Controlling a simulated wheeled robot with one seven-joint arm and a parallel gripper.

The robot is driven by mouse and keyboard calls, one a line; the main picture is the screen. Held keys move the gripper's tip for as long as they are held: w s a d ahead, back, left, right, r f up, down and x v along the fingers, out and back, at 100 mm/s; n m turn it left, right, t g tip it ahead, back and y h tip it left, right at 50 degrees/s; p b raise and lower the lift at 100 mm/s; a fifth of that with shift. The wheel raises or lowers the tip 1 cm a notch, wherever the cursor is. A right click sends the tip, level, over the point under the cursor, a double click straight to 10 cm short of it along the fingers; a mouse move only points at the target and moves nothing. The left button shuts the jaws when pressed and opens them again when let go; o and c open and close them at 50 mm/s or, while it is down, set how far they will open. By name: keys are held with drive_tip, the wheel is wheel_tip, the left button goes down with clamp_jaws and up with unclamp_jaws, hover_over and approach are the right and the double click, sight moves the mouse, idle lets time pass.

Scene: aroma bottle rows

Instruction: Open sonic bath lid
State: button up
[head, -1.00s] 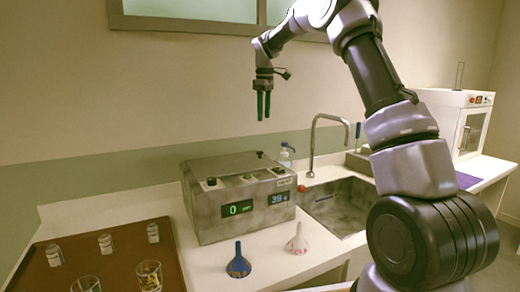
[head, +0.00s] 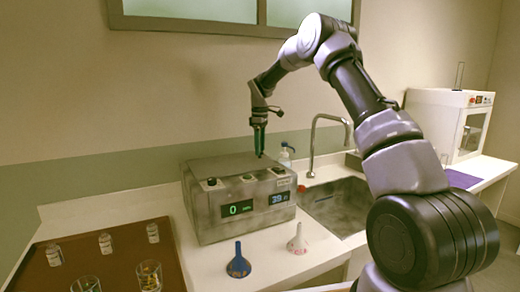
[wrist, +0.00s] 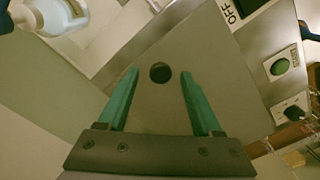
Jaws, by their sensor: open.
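The sonic bath (head: 215,222) is a grey metal box on the counter with lit displays on its front. Its lid (head: 225,166) lies flat and shut on top. The lid's dark round knob (wrist: 160,72) shows in the wrist view between the two green fingers. My gripper (head: 259,154) is open and points down at the lid's back right. In the wrist view my gripper (wrist: 158,75) has one finger on each side of the knob, with clear space around it. In the head view the fingertips hide the knob, and contact cannot be told.
A sink (head: 345,222) with a tall faucet (head: 314,140) is right of the bath. A bottle (head: 285,155) stands behind it. A brown tray (head: 115,270) with vials and glasses is left.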

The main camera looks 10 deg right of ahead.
drive_tip(key=shift+f, duration=0.35)
clamp_jaws()
drive_tip(key=shift+r, duration=0.1)
idle(1.1)
